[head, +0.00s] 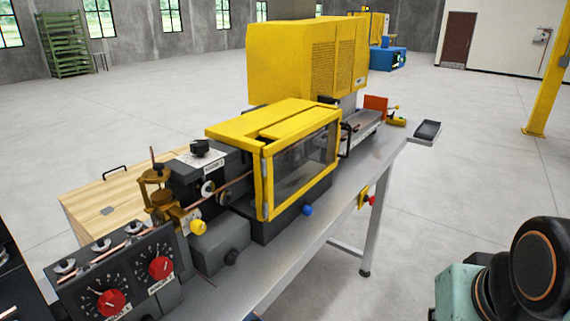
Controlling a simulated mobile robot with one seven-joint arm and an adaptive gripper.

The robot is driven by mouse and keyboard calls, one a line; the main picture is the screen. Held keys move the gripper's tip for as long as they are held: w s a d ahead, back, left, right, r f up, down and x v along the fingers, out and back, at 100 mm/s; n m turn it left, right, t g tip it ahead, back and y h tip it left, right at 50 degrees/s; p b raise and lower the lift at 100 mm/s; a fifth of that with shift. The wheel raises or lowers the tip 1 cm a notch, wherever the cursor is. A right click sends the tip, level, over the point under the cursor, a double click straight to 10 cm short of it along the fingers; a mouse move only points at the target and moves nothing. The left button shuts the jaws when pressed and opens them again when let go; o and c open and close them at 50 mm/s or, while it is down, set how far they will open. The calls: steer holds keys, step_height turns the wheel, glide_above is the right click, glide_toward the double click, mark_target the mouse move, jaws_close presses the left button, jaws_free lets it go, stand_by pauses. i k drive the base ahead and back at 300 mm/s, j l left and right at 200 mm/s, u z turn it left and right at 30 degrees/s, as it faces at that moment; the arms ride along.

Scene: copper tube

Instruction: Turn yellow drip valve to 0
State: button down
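A round yellow knob (198,227) sits at the front of the machine, left of the yellow-framed guard, next to a small pale plate (190,217). It is the closest match I see to the yellow drip valve; its marks and setting are too small to read. A brass-coloured fitting (158,187) stands just to its left, and a grey block (219,245) is below it. Part of my arm shows at the lower right, well apart from the knob. My gripper is not in view.
Two red dials (111,303) (160,268) are on the control box at the lower left. A yellow-framed guard (265,190) and a blue ball knob (308,210) are right of the yellow knob. A wooden crate (95,210) is behind. The floor (450,200) at right is clear.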

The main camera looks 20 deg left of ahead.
mark_target(198, 227)
steer(key=u, duration=1.75)
